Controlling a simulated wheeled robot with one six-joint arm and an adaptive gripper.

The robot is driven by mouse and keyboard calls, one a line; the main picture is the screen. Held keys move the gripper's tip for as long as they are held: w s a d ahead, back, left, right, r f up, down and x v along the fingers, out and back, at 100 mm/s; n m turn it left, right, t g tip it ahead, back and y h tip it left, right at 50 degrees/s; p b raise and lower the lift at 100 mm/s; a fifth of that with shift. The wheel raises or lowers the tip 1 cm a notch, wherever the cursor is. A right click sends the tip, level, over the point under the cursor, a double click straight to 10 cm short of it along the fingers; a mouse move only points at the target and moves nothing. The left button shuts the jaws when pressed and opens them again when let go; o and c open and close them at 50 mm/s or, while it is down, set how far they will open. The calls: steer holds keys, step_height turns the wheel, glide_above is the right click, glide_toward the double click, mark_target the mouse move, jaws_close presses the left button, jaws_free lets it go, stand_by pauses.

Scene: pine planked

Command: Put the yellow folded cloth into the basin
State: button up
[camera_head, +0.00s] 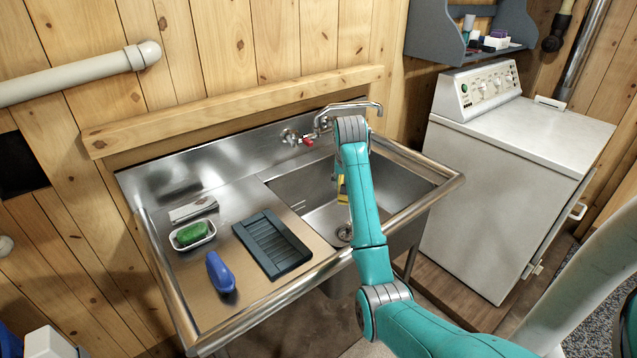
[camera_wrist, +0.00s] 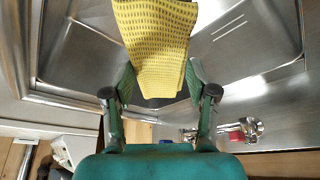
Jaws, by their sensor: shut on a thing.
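The yellow folded cloth (camera_wrist: 155,45) hangs between the fingers of my gripper (camera_wrist: 158,85) in the wrist view. My gripper is shut on it. In the head view only a small strip of the cloth (camera_head: 342,188) shows beside my arm, which hides the rest and the gripper. The steel basin (camera_head: 295,189) is sunk in the right part of the sink unit. The cloth appears over the basin in both views. I cannot tell how high above the basin floor it is.
The drainboard left of the basin holds a dark ribbed tray (camera_head: 271,244), a blue brush-like object (camera_head: 220,272) and a green soap in a white dish (camera_head: 192,234). A faucet with a red handle (camera_head: 307,142) stands behind the basin. A white appliance (camera_head: 500,190) stands at right.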

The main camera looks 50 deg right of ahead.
step_height(320, 180, down, 17)
stand_by(0.7)
steer(key=o, duration=1.3)
steer(key=shift+c, duration=0.2)
steer(key=shift+r, duration=0.1)
steer(key=v, duration=1.1)
steer(key=shift+s+a+r, duration=0.15)
steer(key=shift+r, duration=0.2)
